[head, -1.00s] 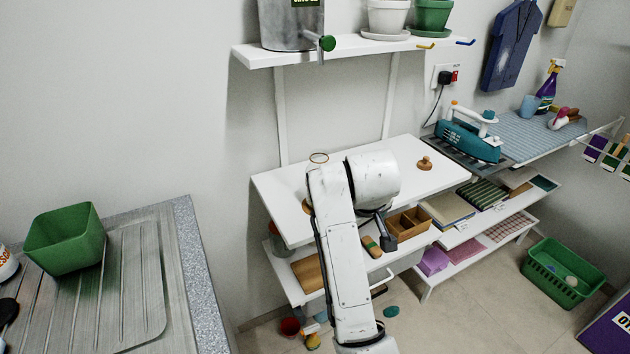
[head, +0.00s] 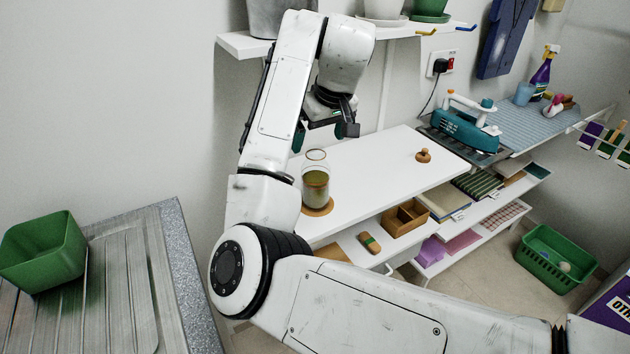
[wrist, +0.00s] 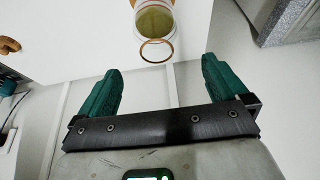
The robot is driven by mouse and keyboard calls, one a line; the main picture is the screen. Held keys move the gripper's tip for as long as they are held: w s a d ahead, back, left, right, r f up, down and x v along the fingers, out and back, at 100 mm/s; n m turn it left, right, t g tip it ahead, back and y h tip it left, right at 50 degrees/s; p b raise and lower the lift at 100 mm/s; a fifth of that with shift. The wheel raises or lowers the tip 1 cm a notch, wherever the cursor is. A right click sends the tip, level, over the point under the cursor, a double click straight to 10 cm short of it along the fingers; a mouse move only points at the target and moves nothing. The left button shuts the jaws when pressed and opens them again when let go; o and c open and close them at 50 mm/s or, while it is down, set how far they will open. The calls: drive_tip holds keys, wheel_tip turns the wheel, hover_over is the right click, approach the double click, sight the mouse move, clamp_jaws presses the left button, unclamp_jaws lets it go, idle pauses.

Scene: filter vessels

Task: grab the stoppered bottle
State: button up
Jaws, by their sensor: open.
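A clear glass vessel (head: 316,186) with greenish-brown contents stands upright on a round cork mat (head: 318,208) at the table's left end. It has a thin tan ring (head: 316,155) at its top, and no stopper shows in its mouth. My gripper (head: 322,134) is open and empty, above and apart from the vessel. In the wrist view, the vessel (wrist: 155,20) and its ring (wrist: 157,50) lie beyond the gap between my green fingertips (wrist: 161,70). A small wooden knob-like piece (head: 423,156) sits on the table to the right.
The white table (head: 385,170) is mostly bare between vessel and wooden piece. A wall shelf (head: 245,46) with pots hangs above, close to my arm. A green tub (head: 42,250) stands on the drainer at left.

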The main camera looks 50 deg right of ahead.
sight(317, 150)
drive_tip(key=p+x, duration=0.1)
drive_tip(key=x, duration=0.7)
drive_tip(key=shift+s+d+f, duration=0.1)
drive_tip(key=shift+d, duration=0.05)
drive_tip(key=shift+c, duration=0.2)
clamp_jaws()
idle(0.6)
